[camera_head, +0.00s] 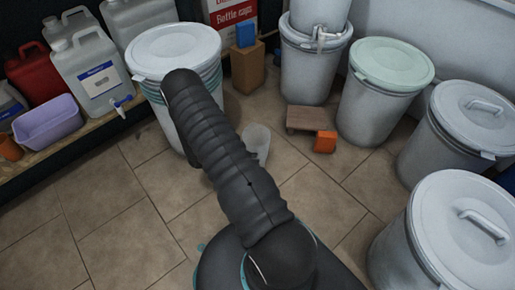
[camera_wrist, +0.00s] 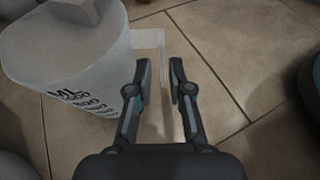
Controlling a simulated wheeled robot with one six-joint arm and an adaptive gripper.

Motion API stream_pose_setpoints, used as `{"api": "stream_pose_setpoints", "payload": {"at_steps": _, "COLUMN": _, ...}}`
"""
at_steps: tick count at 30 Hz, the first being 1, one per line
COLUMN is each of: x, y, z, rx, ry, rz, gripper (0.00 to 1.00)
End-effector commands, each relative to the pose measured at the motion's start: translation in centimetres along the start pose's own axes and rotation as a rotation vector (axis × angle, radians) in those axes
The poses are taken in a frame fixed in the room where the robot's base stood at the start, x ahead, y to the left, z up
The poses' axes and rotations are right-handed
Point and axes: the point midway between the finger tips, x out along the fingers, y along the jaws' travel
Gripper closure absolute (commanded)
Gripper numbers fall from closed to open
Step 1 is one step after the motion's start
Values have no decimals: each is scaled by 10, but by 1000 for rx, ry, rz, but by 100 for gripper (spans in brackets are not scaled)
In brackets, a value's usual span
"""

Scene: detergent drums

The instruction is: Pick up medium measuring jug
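A pale, translucent measuring jug (camera_wrist: 70,55) with dark printed volume marks fills the upper left of the wrist view. Its pale handle (camera_wrist: 152,38) extends right from the body, and part of it shows in the gap between my fingertips. My gripper (camera_wrist: 159,72) is open, with one finger on either side of that gap. I cannot tell whether the fingers touch the handle. In the head view a pale jug (camera_head: 258,140) is on the tiled floor, partly hidden behind my arm. My gripper is hidden there.
A lidded white drum (camera_head: 178,52) stands left of my arm. Several lidded drums line the right side, one with a green lid (camera_head: 392,63). An orange block (camera_head: 325,142) lies by a low wooden platform (camera_head: 305,119). Floor at lower left is clear.

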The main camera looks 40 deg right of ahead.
Motion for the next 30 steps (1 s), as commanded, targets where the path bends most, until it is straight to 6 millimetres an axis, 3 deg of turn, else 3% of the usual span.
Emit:
{"api": "stream_pose_setpoints", "payload": {"at_steps": 12, "x": 48, "y": -3, "z": -8, "rx": 0, "ry": 0, "rz": -2, "gripper": 80}}
{"api": "stream_pose_setpoints", "payload": {"at_steps": 20, "x": 50, "y": -3, "z": -7, "rx": 0, "ry": 0, "rz": -1, "gripper": 80}}
{"api": "stream_pose_setpoints", "payload": {"at_steps": 23, "x": 50, "y": -2, "z": -7, "rx": 0, "ry": 0, "rz": -1, "gripper": 100}}
{"api": "stream_pose_setpoints", "payload": {"at_steps": 30, "x": 50, "y": -2, "z": -7, "rx": 1, "ry": 0, "rz": -1, "gripper": 100}}
